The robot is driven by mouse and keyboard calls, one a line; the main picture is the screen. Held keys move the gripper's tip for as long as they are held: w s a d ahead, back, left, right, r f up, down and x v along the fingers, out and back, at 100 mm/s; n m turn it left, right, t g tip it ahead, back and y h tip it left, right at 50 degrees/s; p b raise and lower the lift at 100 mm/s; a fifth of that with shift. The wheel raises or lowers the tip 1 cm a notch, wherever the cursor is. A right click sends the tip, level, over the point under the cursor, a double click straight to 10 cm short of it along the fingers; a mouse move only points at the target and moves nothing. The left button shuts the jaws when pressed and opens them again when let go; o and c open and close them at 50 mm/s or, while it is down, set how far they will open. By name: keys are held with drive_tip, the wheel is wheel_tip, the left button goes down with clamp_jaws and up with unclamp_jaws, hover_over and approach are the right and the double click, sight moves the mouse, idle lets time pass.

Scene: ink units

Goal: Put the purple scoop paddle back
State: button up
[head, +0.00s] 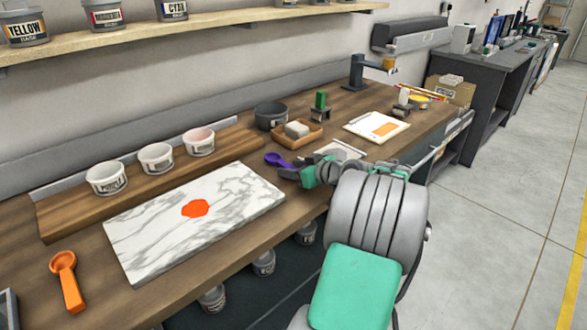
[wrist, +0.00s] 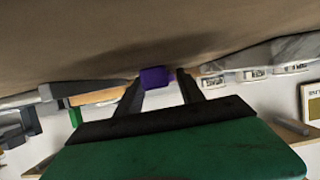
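The purple scoop paddle (head: 276,160) lies at the workbench's middle, just right of the marble slab, its round bowl to the left and its handle toward my gripper. My gripper (head: 297,171) is low over the bench at the handle end, partly hidden by its own links. In the wrist view, my gripper (wrist: 160,82) has its two dark fingers apart, with a purple part of the scoop (wrist: 154,78) between or just beyond the tips. A slim gap shows on its right side. Whether the fingers touch the handle is hard to see.
The marble slab (head: 135,229) carries an orange ink blob (head: 195,208). An orange scoop (head: 67,281) lies at the front left. Three white tubs, one of them here (head: 107,178), stand on a wooden board (head: 60,216). A wooden tray (head: 286,142) and a dark pot (head: 270,116) stand behind the purple scoop.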

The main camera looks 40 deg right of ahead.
drive_tip(key=shift+r+p, duration=0.35)
drive_tip(key=shift+p, duration=0.05)
drive_tip(key=shift+r+p, duration=0.6)
drive_tip(key=shift+p, duration=0.05)
drive_tip(key=v, duration=0.6)
drive_tip(key=b+v, duration=0.1)
drive_tip(key=v, duration=0.4)
drive_tip(key=shift+s+f, duration=0.1)
drive_tip(key=shift+s, duration=0.35)
